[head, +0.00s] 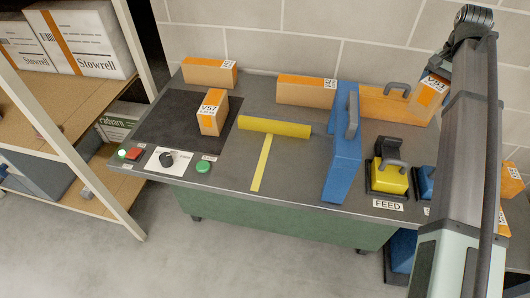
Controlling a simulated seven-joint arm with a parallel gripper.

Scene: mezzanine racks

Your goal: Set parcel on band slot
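Several orange-and-tan parcels are in view. One parcel with a V57 label (212,115) stands on the black mat (165,125) at the left of the bench. Another parcel with a V57 label (428,98) is tilted at the right, partly covered by my arm; I cannot tell whether it is held or resting. Two more parcels lie along the back edge, a left one (208,73) and a middle one (305,91). A yellow bar (275,127) and a yellow stripe (261,165) mark the bench middle. No slot is labelled as the band. My gripper's fingers do not show.
A blue upright panel with a handle (343,160) divides the bench. Right of it are an orange panel (380,104) and a yellow handled block (390,180) behind a FEED label (388,205). A shelf rack (60,120) stands left.

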